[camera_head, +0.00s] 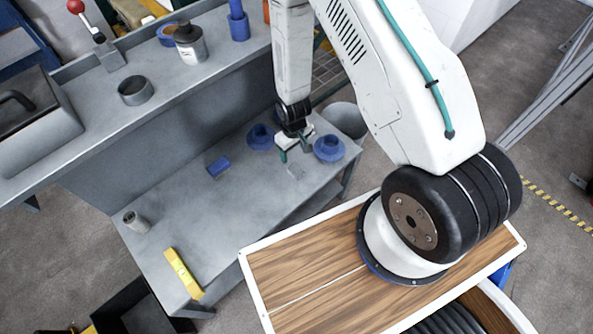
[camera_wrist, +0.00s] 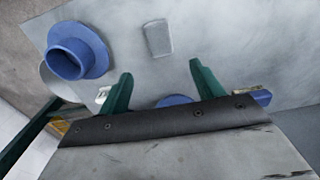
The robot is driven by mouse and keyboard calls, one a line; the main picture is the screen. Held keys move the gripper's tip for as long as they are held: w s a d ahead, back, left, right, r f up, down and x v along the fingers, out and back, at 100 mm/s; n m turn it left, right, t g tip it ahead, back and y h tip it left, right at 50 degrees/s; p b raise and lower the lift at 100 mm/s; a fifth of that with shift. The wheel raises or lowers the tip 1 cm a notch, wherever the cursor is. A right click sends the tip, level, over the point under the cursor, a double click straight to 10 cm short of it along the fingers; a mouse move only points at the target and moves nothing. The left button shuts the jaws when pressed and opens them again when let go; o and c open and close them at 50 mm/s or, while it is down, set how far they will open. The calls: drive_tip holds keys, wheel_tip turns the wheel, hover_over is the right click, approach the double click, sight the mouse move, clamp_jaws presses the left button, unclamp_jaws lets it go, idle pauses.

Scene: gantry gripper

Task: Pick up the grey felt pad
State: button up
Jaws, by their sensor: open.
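The grey felt pad (camera_wrist: 158,38) is a small pale rectangle lying flat on the grey bench, just beyond my fingertips in the wrist view. In the head view the pad (camera_head: 297,171) is faint against the bench top, just below my gripper. My gripper (camera_wrist: 160,74) has two green fingers spread apart with nothing between them. In the head view my gripper (camera_head: 294,156) is over the bench between two blue flanged parts. The fingers do not reach around the pad, and their exact height above it is hard to tell.
One blue flanged part (camera_head: 329,148) stands right of my gripper, another (camera_head: 262,137) to its left. A blue block (camera_head: 218,167), a grey cup (camera_head: 136,222) and a yellow level (camera_head: 183,273) lie further left. A raised shelf (camera_head: 215,72) runs behind. A bin (camera_head: 345,119) stands beyond the bench.

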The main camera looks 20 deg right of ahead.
sight(296, 169)
drive_tip(key=f, duration=0.7)
drive_tip(key=s+f, duration=0.1)
drive_tip(key=f, duration=0.3)
drive_tip(key=shift+s+d, duration=0.1)
drive_tip(key=c, duration=1.1)
